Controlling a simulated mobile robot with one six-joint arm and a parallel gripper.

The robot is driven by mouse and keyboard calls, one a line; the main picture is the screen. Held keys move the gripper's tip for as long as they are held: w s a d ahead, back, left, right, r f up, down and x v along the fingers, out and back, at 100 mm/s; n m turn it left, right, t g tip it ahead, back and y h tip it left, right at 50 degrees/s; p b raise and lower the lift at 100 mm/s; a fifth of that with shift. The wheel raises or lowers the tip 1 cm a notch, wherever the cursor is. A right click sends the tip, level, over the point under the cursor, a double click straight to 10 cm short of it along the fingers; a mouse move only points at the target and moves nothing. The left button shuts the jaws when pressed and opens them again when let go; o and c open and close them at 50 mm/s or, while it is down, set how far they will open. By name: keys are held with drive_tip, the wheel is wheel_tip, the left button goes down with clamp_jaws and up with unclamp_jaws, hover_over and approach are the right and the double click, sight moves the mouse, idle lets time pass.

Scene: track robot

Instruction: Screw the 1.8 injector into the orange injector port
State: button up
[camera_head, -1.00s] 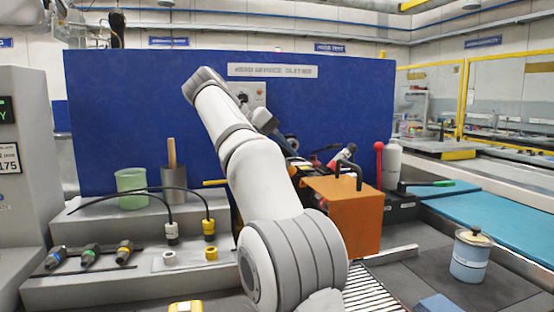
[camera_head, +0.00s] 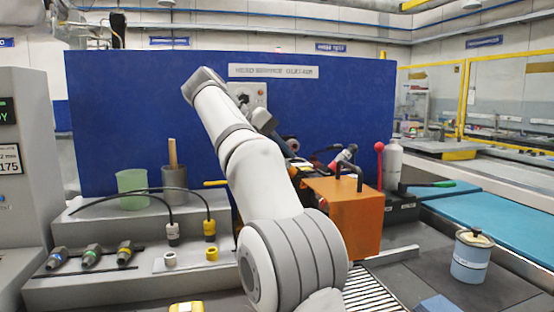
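Three injector-like parts lie in a row on the grey bench at left: one with a blue band (camera_head: 56,259), one with a green band (camera_head: 90,256) and one with a yellow band (camera_head: 124,253). Their labels are too small to read, so I cannot tell which is the 1.8. An orange block (camera_head: 350,218) with a black handle stands right of my arm. No orange injector port can be made out. A silver part with a red band (camera_head: 344,157) shows behind the block. My gripper (camera_head: 284,143) is mostly hidden behind my arm; its fingers and any hold are not visible.
A blue panel (camera_head: 130,100) stands behind. A green cup (camera_head: 131,190), a grey cup (camera_head: 174,177) and cables with white and yellow plugs (camera_head: 210,231) are on the bench. A red-knobbed lever (camera_head: 379,147) and bottle (camera_head: 393,165) stand at right. A blue-grey pot (camera_head: 469,262) sits front right.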

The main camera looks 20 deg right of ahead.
drive_tip(key=n+p, duration=0.2)
drive_tip(key=n, duration=0.1)
drive_tip(key=shift+r, duration=0.2)
drive_tip(key=n+p, duration=0.3)
drive_tip(key=n, duration=0.3)
drive_tip(key=shift+n+p, duration=0.6)
drive_tip(key=shift+n, duration=0.6)
drive_tip(key=shift+f+n, duration=0.2)
drive_tip(key=shift+n, duration=0.1)
drive_tip(key=shift+r, duration=0.1)
